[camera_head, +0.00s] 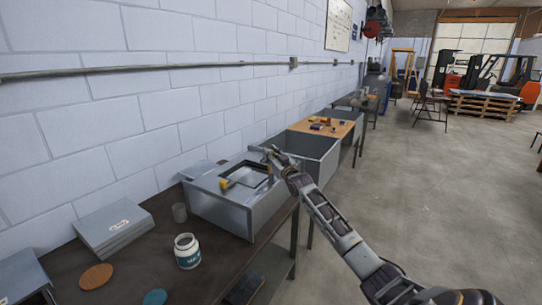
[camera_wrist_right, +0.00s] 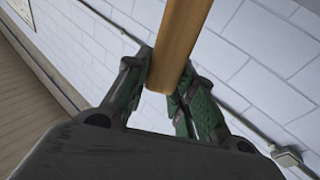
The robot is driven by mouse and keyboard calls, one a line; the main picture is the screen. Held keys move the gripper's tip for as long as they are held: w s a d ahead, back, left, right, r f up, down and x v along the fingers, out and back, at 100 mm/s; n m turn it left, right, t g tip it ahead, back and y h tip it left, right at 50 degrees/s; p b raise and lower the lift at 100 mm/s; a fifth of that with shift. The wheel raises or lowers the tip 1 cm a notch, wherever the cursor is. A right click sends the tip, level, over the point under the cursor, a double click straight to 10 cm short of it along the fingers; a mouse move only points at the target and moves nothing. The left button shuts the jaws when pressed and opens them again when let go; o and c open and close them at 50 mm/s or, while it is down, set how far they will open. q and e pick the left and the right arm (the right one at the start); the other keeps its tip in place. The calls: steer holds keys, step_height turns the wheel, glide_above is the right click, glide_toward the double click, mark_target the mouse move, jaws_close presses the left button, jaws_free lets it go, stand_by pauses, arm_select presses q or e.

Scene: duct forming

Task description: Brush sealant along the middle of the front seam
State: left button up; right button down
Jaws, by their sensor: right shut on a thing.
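A grey sheet-metal duct box (camera_head: 222,209) stands on the dark bench, with a dark-framed opening in its top. A second grey open duct section (camera_head: 318,162) stands just behind it. My right gripper (camera_head: 272,154) is over the far right end of the near box. In the right wrist view the green fingers (camera_wrist_right: 170,92) are shut on a wooden handle (camera_wrist_right: 183,35), taken to be the brush's. Its bristles are not in view. A white jar with a teal label (camera_head: 187,252), probably the sealant, stands open on the bench. I cannot make out the front seam. My left gripper is not in view.
A yellow item (camera_head: 224,184) is on the box. A brick wall (camera_head: 110,105) runs behind; floor (camera_head: 430,190) is open at right.

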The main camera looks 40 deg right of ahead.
steer(key=shift+d, duration=0.15)
steer(key=shift+w+d+b, duration=0.3)
steer(key=shift+d+b, duration=0.05)
steer(key=shift+d, duration=0.3)
steer(key=shift+w+d+b, duration=0.3)
steer(key=shift+d, duration=0.3)
steer(key=shift+r, duration=0.1)
steer(key=d, duration=0.1)
steer(key=w+d+b, duration=0.1)
steer(key=shift+d+f, duration=0.2)
steer(key=shift+d, duration=0.15)
steer(key=shift+w+d+b, duration=0.15)
steer(key=shift+b, duration=0.15)
